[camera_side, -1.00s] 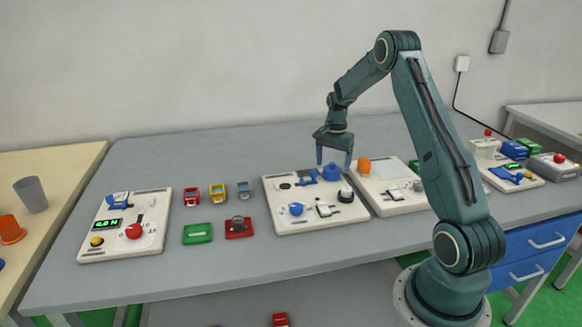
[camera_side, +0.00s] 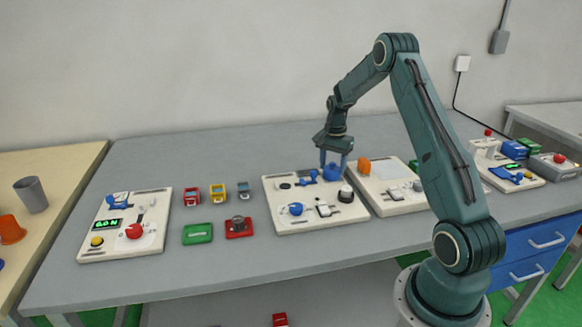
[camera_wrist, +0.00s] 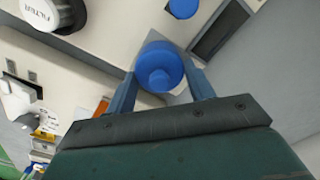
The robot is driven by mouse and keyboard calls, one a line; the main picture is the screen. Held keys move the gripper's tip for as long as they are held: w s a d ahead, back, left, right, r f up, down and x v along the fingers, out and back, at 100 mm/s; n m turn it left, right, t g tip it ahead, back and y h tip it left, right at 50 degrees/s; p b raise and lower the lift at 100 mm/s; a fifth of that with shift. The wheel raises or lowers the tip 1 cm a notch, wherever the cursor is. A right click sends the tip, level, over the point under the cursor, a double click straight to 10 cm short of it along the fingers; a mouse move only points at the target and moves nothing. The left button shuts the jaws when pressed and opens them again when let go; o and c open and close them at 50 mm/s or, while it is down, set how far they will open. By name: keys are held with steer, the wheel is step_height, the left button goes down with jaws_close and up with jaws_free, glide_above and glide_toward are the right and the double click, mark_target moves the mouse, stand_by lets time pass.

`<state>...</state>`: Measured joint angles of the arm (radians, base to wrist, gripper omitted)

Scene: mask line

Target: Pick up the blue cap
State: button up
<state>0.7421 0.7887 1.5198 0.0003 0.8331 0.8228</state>
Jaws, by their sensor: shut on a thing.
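The blue cap (camera_side: 331,172) is at the back right of the middle white panel (camera_side: 300,219) in the side view. In the wrist view the cap (camera_wrist: 160,68) is round with a smaller raised knob, seen from above. My gripper (camera_side: 333,168) points down over the panel, with one finger on each side of the cap. In the wrist view my gripper (camera_wrist: 166,92) has its two blue fingers closed against the cap's sides. The cap's underside is hidden, so I cannot tell whether it touches the panel.
A black-and-white knob (camera_side: 345,193) stands close in front of the cap, and an orange block (camera_side: 364,164) is to its right on another panel. Toy cars, including a yellow one (camera_side: 216,190), and a green tray (camera_side: 197,234) lie to the left. The table's back is clear.

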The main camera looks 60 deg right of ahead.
steer(key=shift+r, duration=0.1)
step_height(320, 180, up, 20)
stand_by(0.8)
steer(key=shift+a+f, duration=0.1)
steer(key=shift+f, duration=0.1)
stand_by(0.5)
glide_above(347, 188)
step_height(347, 188, down, 11)
steer(key=shift+f, duration=0.2)
stand_by(0.4)
steer(key=shift+f, duration=3)
steer(key=shift+f, duration=0.15)
